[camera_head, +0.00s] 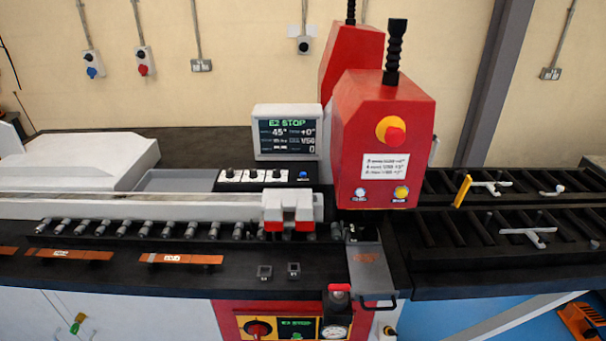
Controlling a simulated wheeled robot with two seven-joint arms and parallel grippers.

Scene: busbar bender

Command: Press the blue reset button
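A small blue button (303,174) sits at the right end of the black control panel (265,187), below the screen and left of the red machine head. A grey wall box with a blue knob (92,72) hangs at the upper left. No label I can read tells which is the reset. The screen (287,131) shows "E2 STOP" in green. Neither of my grippers is in view.
A white clamp with red tips (288,210) stands before the panel. Copper bars (181,259) lie front left. Black racks (520,228) fill the right.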

